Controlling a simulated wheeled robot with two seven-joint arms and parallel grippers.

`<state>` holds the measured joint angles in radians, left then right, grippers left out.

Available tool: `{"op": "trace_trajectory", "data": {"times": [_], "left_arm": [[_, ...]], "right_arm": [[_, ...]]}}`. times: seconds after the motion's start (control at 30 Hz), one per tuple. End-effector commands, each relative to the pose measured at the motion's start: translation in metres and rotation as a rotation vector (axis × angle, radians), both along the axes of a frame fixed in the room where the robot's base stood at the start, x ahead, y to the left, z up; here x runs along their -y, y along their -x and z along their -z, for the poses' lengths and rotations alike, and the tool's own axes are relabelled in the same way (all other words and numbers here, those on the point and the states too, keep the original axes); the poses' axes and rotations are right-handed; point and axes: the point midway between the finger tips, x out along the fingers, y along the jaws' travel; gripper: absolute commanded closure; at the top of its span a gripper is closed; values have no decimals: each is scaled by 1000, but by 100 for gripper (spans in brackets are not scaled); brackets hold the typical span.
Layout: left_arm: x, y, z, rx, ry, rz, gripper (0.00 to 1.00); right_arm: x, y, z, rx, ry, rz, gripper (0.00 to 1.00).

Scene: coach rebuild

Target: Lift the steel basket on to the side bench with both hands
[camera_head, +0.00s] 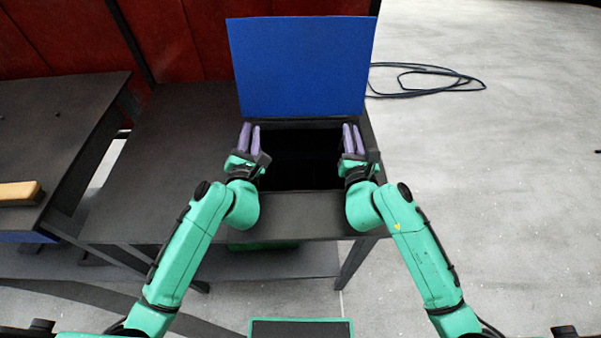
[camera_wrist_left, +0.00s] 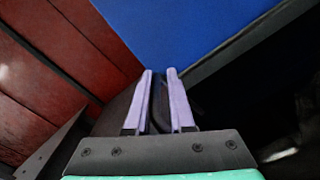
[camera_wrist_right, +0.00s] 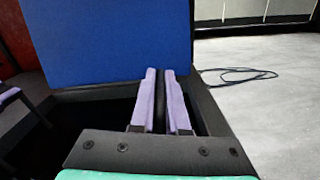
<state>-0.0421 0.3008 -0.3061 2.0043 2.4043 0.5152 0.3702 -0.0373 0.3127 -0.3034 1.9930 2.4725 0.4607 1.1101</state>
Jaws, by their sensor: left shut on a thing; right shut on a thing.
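A dark open-topped box, which I take to be the steel basket (camera_head: 307,124), is at the right end of a dark bench (camera_head: 160,150), with an upright blue panel (camera_head: 302,65) at its back. Its inside is black, and I cannot tell whether it stands on the bench or is sunk in it. My left gripper (camera_head: 249,138) is shut on a thin dark edge at its left side. My right gripper (camera_head: 352,138) is shut on a similar edge at its right side. The fingers hide most of both edges.
A second dark bench (camera_head: 60,110) stands at the left, with a tan block (camera_head: 19,192) near its front. A narrow gap parts the benches. A red padded wall (camera_head: 110,40) is behind. A black cable (camera_head: 430,80) lies on the open grey floor at right.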

Motion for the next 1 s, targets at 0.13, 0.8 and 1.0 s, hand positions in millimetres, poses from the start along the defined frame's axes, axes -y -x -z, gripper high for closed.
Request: {"op": "trace_trajectory", "data": {"times": [0.13, 0.8, 1.0], "left_arm": [[-5, -1, 0, 0, -10, -12, 100], [-7, -1, 1, -2, -12, -16, 100], [-7, -1, -8, 1, -12, -15, 100]], "right_arm": [[5, -1, 1, -3, 6, 12, 100], [7, -1, 2, -5, 9, 15, 100], [6, -1, -6, -3, 8, 15, 100]]}}
